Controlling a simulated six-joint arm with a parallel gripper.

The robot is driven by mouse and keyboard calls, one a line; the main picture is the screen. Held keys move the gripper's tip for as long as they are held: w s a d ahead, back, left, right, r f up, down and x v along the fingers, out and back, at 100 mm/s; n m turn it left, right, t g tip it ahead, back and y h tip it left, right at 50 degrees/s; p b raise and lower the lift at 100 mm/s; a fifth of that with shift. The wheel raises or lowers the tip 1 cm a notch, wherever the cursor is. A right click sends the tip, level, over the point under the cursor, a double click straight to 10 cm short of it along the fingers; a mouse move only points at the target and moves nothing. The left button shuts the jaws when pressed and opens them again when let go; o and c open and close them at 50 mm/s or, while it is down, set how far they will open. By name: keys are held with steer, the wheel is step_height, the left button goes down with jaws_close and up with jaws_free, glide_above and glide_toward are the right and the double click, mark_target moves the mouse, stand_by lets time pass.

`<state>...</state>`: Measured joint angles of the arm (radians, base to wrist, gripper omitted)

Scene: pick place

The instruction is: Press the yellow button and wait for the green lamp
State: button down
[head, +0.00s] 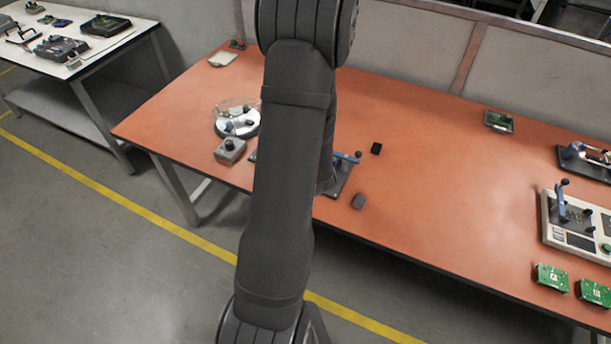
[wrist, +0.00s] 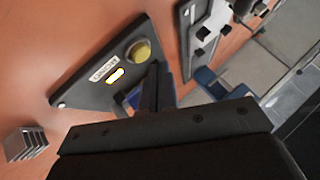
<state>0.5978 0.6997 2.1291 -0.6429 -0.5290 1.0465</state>
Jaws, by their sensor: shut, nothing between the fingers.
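The yellow button (wrist: 140,51) is round and sits on a dark, wedge-shaped panel (wrist: 85,90) in the wrist view. A small oval lamp (wrist: 115,75) beside it on the panel glows pale yellow-white; I see no green light there. A white label with lettering lies between the lamp and the panel's edge. My gripper (wrist: 157,76) is shut and empty, its dark fingertips close beside the button in the picture. Whether they touch it I cannot tell. In the head view my arm hides my gripper and the button.
A grey box with a knob (head: 230,150) and a round clear-walled dish (head: 238,122) stand left. A white control panel (head: 580,230) and green boards (head: 552,278) are right.

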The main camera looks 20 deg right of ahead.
steer(key=shift+r, duration=2.5)
steer(key=shift+f, duration=0.1)
steer(key=shift+r, duration=1.95)
